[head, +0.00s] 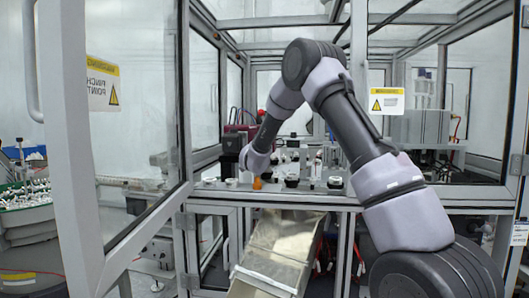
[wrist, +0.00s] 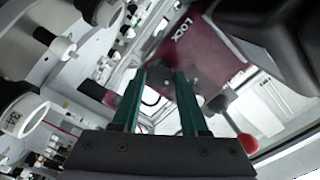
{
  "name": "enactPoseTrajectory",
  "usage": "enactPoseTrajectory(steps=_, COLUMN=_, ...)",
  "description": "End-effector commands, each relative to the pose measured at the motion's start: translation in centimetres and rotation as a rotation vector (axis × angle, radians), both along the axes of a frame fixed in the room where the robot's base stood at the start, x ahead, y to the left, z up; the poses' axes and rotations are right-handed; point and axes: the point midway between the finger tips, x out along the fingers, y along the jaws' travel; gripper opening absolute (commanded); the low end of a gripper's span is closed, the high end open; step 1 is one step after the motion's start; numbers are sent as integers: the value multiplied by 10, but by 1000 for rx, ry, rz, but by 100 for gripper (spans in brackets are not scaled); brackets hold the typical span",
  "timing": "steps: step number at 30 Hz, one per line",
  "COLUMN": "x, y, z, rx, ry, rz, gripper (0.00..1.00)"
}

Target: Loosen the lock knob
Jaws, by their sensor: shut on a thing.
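A dark red block (wrist: 205,45) with the word LOCK on it fills the upper middle of the wrist view. My gripper (wrist: 161,76) reaches up to its lower left part with two green fingers. The fingertips are shut on the lock knob, a small dark grey piece against the block that is mostly hidden between them. In the head view my wrist is inside the cell at left of the bench, beside a dark red machine part (head: 240,128). The fingers and knob cannot be made out there.
A red ball handle (wrist: 248,143) is right of my fingers in the wrist view. White round fixtures (wrist: 30,115) are at left. In the head view, an open door frame (head: 125,250) stands at left and a metal chute (head: 285,240) hangs below the bench.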

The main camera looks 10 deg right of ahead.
Motion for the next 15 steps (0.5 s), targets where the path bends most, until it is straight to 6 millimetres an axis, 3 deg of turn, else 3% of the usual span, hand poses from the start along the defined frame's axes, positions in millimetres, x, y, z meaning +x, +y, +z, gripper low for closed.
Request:
enactPoseTrajectory(steps=8, x=0, y=1, z=0, rx=-72, ry=23, rz=1, gripper=0)
enactPoseTrajectory(steps=15, x=0, y=1, z=0, rx=-238, ry=79, rz=2, gripper=0)
